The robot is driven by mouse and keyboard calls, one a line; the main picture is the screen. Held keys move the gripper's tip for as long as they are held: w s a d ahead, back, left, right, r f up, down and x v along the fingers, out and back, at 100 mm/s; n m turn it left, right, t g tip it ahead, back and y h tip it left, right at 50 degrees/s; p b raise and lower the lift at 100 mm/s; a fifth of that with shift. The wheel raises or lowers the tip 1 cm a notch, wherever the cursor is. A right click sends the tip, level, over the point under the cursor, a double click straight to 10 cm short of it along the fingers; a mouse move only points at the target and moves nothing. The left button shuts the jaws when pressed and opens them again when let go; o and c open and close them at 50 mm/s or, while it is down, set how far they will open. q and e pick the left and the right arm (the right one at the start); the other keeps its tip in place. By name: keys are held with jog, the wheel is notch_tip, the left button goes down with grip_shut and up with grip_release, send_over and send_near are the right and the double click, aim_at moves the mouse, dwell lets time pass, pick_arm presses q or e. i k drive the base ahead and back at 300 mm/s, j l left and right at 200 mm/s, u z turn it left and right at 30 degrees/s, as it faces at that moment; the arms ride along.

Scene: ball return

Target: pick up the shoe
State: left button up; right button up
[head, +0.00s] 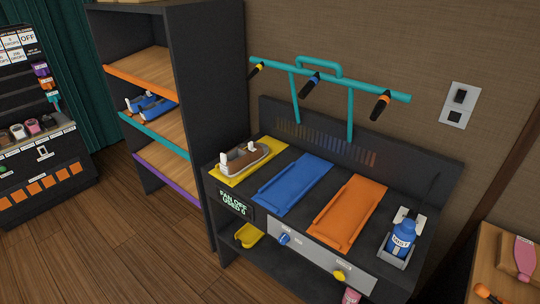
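A brown shoe-like item (243,159) with white upright parts sits on the yellow pad (222,177) at the left end of the dark bench. A pair of blue shoes (151,105) with white parts sits on the middle board of the shelf unit to the left. Which of these the task means, I cannot tell. Neither of my grippers shows in the head view, and nothing is seen touching either item.
The bench also has an empty blue pad (293,184), an empty orange pad (343,212) and a blue bottle (402,240) in a holder. A teal pipe frame (330,78) with nozzles stands above. A wooden surface with a pink bottle (524,256) is at right. Open floor lies left.

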aim_at(246, 151)
jog(key=i+j+z, duration=0.5)
jog(key=j+z, duration=0.25)
jog(key=j, duration=0.2)
